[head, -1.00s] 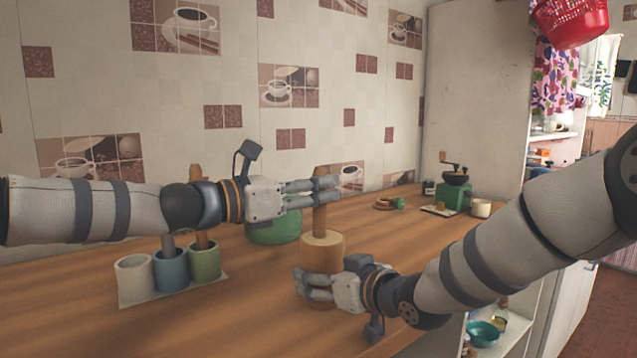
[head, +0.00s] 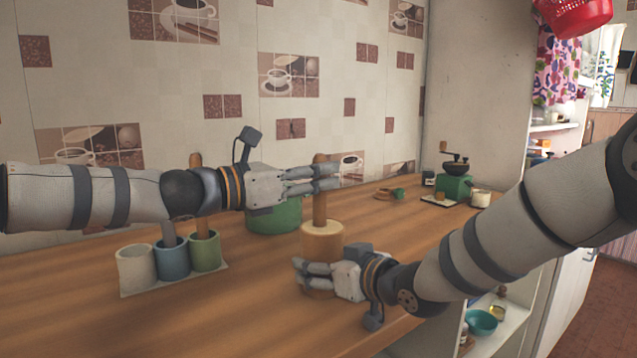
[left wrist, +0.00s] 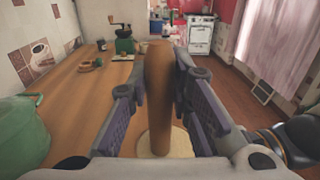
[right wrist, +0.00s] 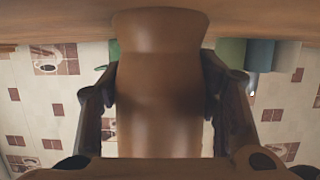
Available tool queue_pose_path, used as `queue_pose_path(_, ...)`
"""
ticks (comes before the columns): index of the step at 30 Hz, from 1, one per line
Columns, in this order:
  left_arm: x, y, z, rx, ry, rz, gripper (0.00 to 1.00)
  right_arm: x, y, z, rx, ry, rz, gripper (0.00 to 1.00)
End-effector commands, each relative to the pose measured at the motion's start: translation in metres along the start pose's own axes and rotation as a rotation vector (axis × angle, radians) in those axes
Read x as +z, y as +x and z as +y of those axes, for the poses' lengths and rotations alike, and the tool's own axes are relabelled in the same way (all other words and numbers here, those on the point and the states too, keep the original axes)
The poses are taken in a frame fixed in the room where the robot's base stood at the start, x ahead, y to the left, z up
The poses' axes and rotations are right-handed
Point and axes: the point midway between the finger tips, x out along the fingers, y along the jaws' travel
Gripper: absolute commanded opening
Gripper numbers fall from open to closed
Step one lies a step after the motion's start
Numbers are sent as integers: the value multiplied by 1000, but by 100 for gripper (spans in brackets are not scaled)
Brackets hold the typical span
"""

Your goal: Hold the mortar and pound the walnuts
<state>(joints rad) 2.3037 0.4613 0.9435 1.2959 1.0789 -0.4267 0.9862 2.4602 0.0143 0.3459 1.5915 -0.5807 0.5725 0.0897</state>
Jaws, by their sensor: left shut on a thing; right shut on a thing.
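The wooden mortar (head: 322,241) stands on the counter, with a pale top. The brown pestle (head: 319,207) stands upright over its middle. My left gripper (head: 325,178) is shut on the upper part of the pestle; in the left wrist view the pestle (left wrist: 159,95) runs between its fingers down towards the mortar's pale top (left wrist: 177,144). My right gripper (head: 303,274) is shut around the mortar's side, low near the counter. In the right wrist view the mortar (right wrist: 158,85) fills the space between the fingers. No walnuts can be made out, and the pestle's lower tip is not clearly visible.
Grey, blue and green cups (head: 171,264) stand on a pale tray at the left. A green container (head: 273,217) is behind the mortar. A green-based coffee grinder (head: 455,182) and a small cup (head: 480,198) stand at the back right. The front left counter is clear.

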Motion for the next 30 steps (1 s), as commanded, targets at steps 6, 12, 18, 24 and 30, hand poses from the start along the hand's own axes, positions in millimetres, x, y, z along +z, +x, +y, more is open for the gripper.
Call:
queue_pose_path(6,2,0,0,0,0,-1,0,1,0,0,0,1,-2,22)
queue_pose_path(12,4,0,0,0,1,-2,0,1,0,0,0,0,-2,22)
queue_pose_path(18,28,0,0,0,3,-3,0,1,0,0,0,0,-2,22)
queue_pose_path(24,54,0,0,0,4,-3,0,1,0,0,0,0,-2,22)
queue_pose_path(30,80,0,0,0,3,-2,0,1,0,0,0,0,-2,22)
